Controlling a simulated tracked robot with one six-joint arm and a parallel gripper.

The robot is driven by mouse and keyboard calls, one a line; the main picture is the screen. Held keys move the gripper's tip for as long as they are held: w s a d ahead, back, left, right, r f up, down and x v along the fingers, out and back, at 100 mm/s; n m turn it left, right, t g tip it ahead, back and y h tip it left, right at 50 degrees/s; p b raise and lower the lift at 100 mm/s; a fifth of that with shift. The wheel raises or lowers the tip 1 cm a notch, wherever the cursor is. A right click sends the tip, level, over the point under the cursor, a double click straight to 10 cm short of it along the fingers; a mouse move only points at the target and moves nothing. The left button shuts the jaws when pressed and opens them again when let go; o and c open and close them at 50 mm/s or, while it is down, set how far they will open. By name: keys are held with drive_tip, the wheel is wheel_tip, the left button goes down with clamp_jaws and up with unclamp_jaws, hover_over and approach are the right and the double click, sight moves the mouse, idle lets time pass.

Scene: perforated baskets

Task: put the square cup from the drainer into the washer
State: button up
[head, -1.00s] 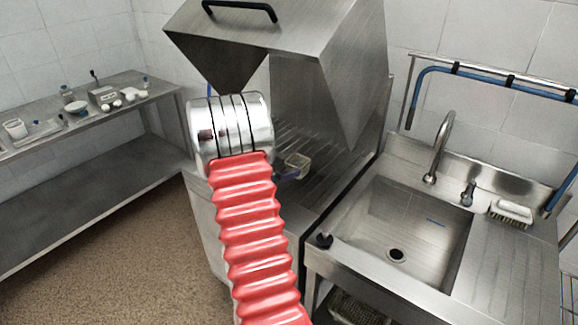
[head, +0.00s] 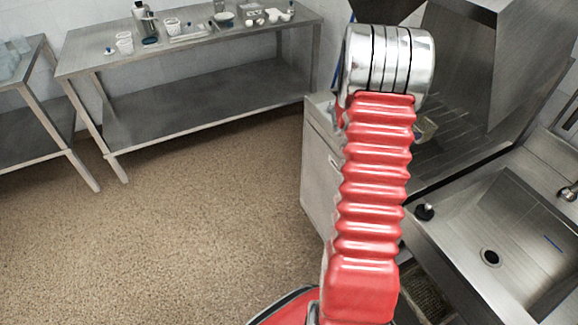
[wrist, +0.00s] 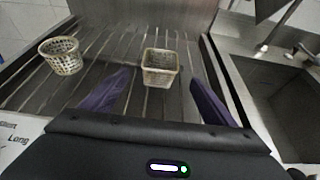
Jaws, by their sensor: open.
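The square cup (wrist: 160,62), a pale perforated basket, stands upright on the slatted rack of the washer (wrist: 110,95) in the wrist view. My gripper (wrist: 160,84) is open. Its purple fingers lie left and right of the cup's near side, with a gap on each side. In the head view the square cup (head: 426,128) shows only partly beside my red arm, inside the washer (head: 460,140) under its raised steel hood. My gripper is hidden behind my arm there. I cannot make out which thing is the drainer.
A round perforated basket (wrist: 62,55) stands on the rack to the left. The sink (head: 505,235) adjoins the washer on the right. A steel table (head: 190,50) with cups and small items stands at the back left. The floor between is clear.

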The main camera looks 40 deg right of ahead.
drive_tip(key=a+r+m+t+y, duration=0.15)
drive_tip(key=a+r+m, duration=0.4)
drive_tip(key=a, duration=0.65)
drive_tip(key=a+r+m+y, duration=0.2)
drive_tip(key=a+r+m, duration=0.3)
drive_tip(key=a, duration=0.6)
drive_tip(key=s+a+r+m+t+y, duration=0.1)
drive_tip(key=s+a+m+t+y, duration=0.1)
drive_tip(key=a, duration=0.9)
drive_tip(key=s+a+r+m+t+y, duration=0.1)
drive_tip(key=s+a+r+t+y, duration=0.1)
drive_tip(key=a, duration=1)
drive_tip(key=s+a+r+m+t+y, duration=0.1)
drive_tip(key=a+y, duration=0.4)
drive_tip(key=a, duration=0.7)
drive_tip(key=shift+s+a+r+m+t+y, duration=0.15)
drive_tip(key=shift+s+m+t+y, duration=0.3)
drive_tip(key=shift+s+m, duration=0.6)
drive_tip(key=shift+s, duration=0.2)
drive_tip(key=shift+c, duration=0.6)
